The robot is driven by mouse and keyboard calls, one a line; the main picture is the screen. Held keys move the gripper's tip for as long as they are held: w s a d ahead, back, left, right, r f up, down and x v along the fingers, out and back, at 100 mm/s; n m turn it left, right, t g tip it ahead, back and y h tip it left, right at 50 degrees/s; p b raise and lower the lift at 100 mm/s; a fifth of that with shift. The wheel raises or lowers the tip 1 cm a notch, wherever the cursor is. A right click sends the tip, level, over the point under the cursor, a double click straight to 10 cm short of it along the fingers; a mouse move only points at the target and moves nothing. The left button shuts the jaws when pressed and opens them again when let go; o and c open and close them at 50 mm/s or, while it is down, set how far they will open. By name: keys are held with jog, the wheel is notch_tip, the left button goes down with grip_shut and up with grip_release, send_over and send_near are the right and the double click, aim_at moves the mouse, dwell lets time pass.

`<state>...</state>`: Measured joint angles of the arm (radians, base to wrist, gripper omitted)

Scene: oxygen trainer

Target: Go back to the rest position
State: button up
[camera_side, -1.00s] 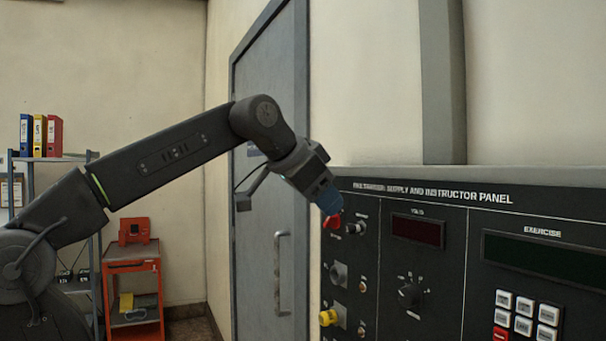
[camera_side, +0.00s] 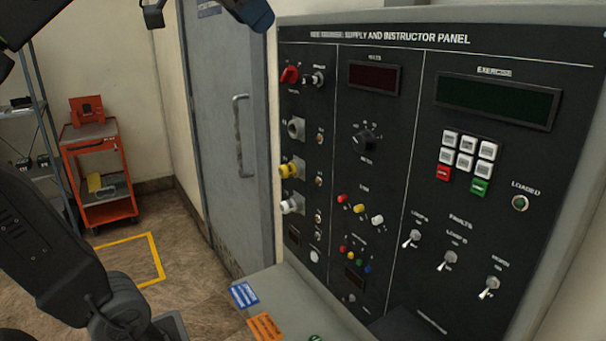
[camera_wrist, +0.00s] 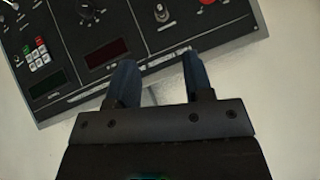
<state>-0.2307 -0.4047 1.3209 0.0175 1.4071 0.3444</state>
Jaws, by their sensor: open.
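My gripper (camera_wrist: 162,82) shows in the wrist view with its two blue fingers apart and nothing between them. In the side view only part of my gripper (camera_side: 250,12) shows, at the top edge, above and left of the panel; its fingertips are not clearly visible there. The black instructor panel (camera_side: 400,195) fills the right of the side view. A red knob (camera_side: 290,75) sits at its top left. In the wrist view the panel (camera_wrist: 70,88) lies tilted beyond the fingers, apart from them.
A grey door (camera_side: 222,130) with a handle stands left of the panel. An orange cart (camera_side: 97,170) stands at the far left. A pale ledge (camera_side: 300,300) with blue and orange labels juts out below the panel. Open floor lies between cart and ledge.

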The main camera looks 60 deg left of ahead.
jog(key=s+d+f+g, duration=0.1)
jog(key=s+d+f, duration=0.1)
jog(key=f, duration=0.9)
jog(key=s+d+f+g+h, duration=0.1)
jog(key=s+d+f, duration=0.1)
jog(key=f, duration=0.9)
jog(key=s+d+f+n+g+h, duration=0.1)
jog(key=s+d+f, duration=0.1)
jog(key=f, duration=0.9)
jog(key=shift+s+d, duration=0.15)
jog(key=shift+d, duration=0.1)
